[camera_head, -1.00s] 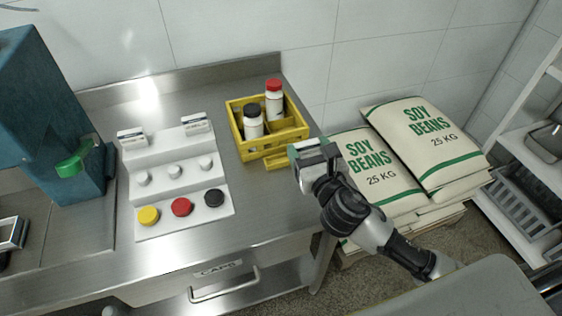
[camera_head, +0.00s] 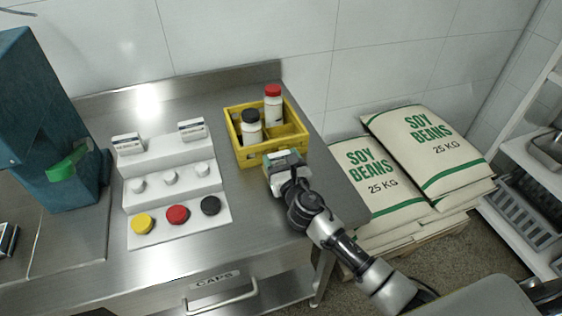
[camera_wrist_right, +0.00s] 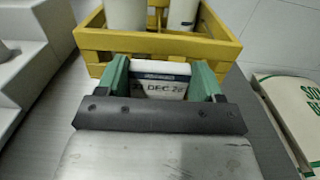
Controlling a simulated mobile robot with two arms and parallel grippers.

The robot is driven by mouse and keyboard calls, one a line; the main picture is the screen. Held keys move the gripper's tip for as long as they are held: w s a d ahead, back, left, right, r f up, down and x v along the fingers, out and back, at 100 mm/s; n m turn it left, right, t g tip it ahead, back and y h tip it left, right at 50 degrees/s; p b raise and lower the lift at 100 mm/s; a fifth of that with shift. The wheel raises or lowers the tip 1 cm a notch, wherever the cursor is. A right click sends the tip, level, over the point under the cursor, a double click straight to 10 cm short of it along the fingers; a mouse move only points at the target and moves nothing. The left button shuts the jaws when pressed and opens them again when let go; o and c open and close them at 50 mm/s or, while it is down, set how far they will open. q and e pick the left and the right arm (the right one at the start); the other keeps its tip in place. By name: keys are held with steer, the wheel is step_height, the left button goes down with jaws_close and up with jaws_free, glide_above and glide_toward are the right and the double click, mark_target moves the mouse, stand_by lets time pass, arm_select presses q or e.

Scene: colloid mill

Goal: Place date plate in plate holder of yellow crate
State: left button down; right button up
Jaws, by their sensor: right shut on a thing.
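The yellow crate (camera_head: 240,153) stands at the back right of the steel table and holds a black-capped bottle (camera_head: 251,130) and a red-capped bottle (camera_head: 273,108). My right gripper (camera_head: 281,160) is at the crate's near side, shut on the date plate. In the right wrist view, the white date plate (camera_wrist_right: 160,84) with a blue strip and "DEC" lettering sits between the green fingertips (camera_wrist_right: 160,80), in front of the crate's near wall (camera_wrist_right: 150,43). The plate holder is hidden behind the gripper, and I cannot tell whether the plate touches it. My left gripper is not in view.
A white stepped stand (camera_head: 178,240) with yellow, red and black caps and two small label blocks is left of the crate. A blue-green machine (camera_head: 45,120) stands at far left. Soy bean sacks (camera_head: 425,150) lie right of the table. Table space left of my gripper is clear.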

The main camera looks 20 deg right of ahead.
steer(key=shift+r, duration=0.1)
steer(key=o, duration=0.9)
steer(key=shift+s, duration=0.1)
steer(key=s, duration=1.2)
steer(key=shift+d+b, duration=0.25)
steer(key=shift+b, duration=0.05)
